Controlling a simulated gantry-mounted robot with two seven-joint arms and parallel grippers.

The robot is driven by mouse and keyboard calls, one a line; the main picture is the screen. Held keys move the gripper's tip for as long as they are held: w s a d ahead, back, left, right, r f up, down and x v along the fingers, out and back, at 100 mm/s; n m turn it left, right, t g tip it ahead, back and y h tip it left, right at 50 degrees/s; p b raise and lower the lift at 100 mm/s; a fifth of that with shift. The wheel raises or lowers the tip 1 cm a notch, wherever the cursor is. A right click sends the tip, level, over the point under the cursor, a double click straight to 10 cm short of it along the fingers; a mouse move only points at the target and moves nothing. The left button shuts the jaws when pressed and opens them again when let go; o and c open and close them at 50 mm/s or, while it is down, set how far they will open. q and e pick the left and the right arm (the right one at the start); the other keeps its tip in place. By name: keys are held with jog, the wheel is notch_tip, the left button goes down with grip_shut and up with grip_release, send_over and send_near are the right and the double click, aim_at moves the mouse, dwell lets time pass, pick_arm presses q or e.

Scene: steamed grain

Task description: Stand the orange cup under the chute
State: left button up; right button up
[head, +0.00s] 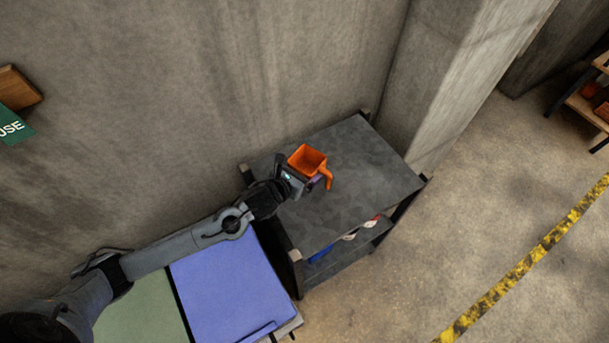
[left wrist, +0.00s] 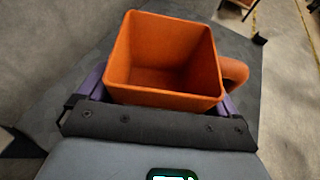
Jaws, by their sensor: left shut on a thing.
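The orange cup (head: 308,158) is square-mouthed with a handle on its right side. In the head view it is at my left gripper (head: 304,178), over the dark grey cart top (head: 362,168). In the left wrist view the cup (left wrist: 165,62) stands between the purple fingers of my left gripper (left wrist: 160,98), which is shut on it. Its mouth faces up and its inside looks empty. I cannot tell whether its base touches the cart top. No chute shows in either view. My right gripper is not in view.
A concrete wall (head: 200,80) runs behind the cart and a concrete pillar (head: 450,70) stands at its far right corner. The cart's lower shelf holds small red, white and blue things. A blue-topped surface (head: 225,285) lies at front left. The cart top right of the cup is clear.

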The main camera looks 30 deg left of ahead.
pick_arm(q)
jog(key=shift+f, duration=2)
jog(key=o, duration=0.8)
jog(key=shift+f, duration=0.15)
jog(key=shift+c, duration=0.2)
